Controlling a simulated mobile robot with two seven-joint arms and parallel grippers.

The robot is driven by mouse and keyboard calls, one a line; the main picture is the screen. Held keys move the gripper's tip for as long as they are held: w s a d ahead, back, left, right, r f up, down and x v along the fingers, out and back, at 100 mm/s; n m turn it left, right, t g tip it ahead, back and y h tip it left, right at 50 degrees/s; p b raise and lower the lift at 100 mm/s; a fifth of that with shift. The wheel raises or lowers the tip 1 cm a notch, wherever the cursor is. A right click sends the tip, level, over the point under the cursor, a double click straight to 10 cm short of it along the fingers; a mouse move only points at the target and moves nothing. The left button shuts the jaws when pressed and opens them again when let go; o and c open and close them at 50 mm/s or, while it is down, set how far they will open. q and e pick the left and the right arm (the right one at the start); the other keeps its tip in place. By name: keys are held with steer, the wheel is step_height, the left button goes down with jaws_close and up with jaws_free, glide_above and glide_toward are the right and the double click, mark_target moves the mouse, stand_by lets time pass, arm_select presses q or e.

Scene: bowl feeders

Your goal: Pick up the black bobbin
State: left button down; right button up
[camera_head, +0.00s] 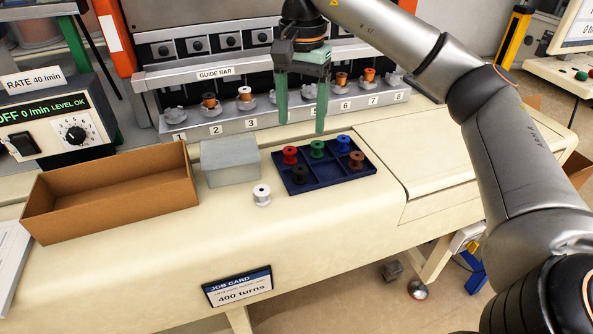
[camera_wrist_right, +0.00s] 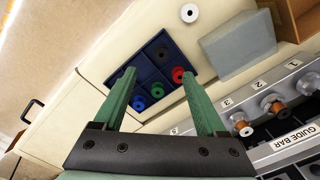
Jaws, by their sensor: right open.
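The black bobbin (camera_head: 299,173) stands in the front left compartment of a dark blue divided tray (camera_head: 326,183). It also shows in the right wrist view (camera_wrist_right: 161,53), beyond the fingertips. In the same tray are a red bobbin (camera_head: 290,155), a green bobbin (camera_head: 317,149), a blue bobbin (camera_head: 343,143) and a brown bobbin (camera_head: 356,159). My right gripper (camera_head: 301,126) is open and empty, its green fingers pointing down above and behind the tray, apart from the bobbins. My left gripper is not in view.
A white bobbin (camera_head: 262,194) stands on the table left of the tray. A grey block (camera_head: 230,161) and an open cardboard box (camera_head: 109,205) are further left. Behind runs a numbered rail (camera_head: 285,113) with several bobbins under the guide bar. The table right of the tray is clear.

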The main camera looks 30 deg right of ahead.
steer(key=b, duration=0.2)
glide_above(300, 168)
steer(key=f, duration=0.4)
steer(key=s+f, duration=0.1)
steer(key=f, duration=0.1)
steer(key=shift+f, duration=0.1)
steer(key=shift+w+f+p, duration=0.2)
steer(key=shift+f+p, duration=0.05)
steer(key=shift+f, duration=1.25)
steer(key=shift+w+f+p, duration=0.2)
steer(key=shift+f, duration=1.3)
steer(key=shift+c, duration=0.3)
jaws_close()
